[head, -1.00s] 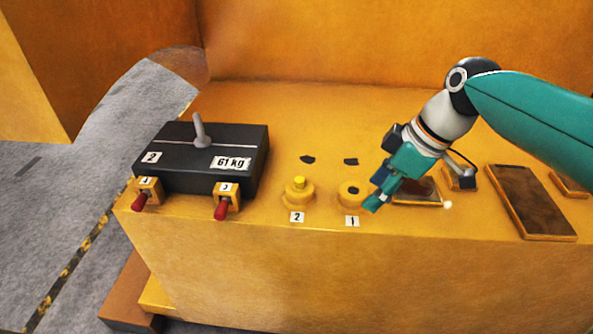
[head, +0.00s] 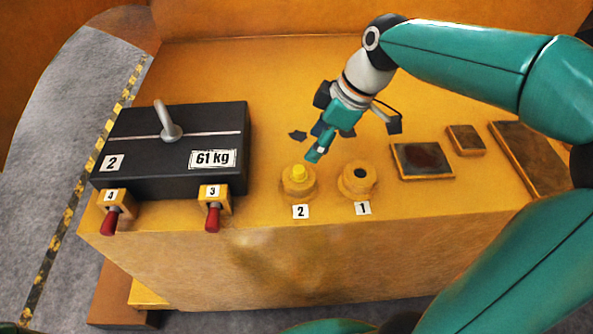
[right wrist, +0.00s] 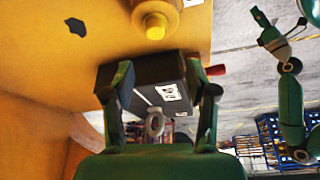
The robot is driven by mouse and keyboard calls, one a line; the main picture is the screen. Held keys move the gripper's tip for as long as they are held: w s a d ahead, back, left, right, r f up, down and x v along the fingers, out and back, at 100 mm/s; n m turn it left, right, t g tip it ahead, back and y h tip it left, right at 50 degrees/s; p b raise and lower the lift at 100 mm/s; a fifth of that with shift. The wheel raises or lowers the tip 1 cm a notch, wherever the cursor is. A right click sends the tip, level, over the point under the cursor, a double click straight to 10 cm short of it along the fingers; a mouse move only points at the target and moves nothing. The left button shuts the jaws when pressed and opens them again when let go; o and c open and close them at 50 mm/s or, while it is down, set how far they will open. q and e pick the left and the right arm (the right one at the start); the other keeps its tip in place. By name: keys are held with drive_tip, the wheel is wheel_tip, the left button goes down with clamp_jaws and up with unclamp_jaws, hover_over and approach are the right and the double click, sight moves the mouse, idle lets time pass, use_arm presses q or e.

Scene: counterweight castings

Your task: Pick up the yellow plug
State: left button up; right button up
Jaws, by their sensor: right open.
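The yellow plug (head: 298,172) sits upright in the round yellow socket (head: 298,189) marked 2. In the right wrist view the plug (right wrist: 155,32) shows at the top, beyond my fingers. My right gripper (head: 316,153) is just above and behind the plug, to its right, apart from it. In the right wrist view my right gripper (right wrist: 158,92) has its two fingers spread with nothing between them. The socket marked 1 (head: 359,181) stands to the right and shows a dark empty hole. My left gripper is not clearly seen in the head view.
A black 61 kg block (head: 170,145) with a grey handle stands on the left. Two red-handled latches (head: 213,210) sit at its front. Flat framed plates (head: 422,161) lie to the right. The yellow surface behind the sockets is mostly clear.

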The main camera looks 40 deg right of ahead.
hover_over(299, 168)
drive_tip(key=s, duration=0.2)
drive_tip(key=f, duration=0.2)
drive_tip(key=d+f, duration=0.1)
drive_tip(key=f, duration=0.1)
drive_tip(key=shift+f, duration=0.3)
drive_tip(key=shift+w+a+f, duration=0.1)
drive_tip(key=shift+w+f, duration=0.05)
drive_tip(key=shift+f, duration=0.25)
drive_tip(key=x, duration=0.1)
drive_tip(key=p+x, duration=0.1)
drive_tip(key=x, duration=0.2)
drive_tip(key=shift+w+d+f, duration=0.2)
drive_tip(key=shift+f, duration=0.05)
drive_tip(key=c, duration=1)
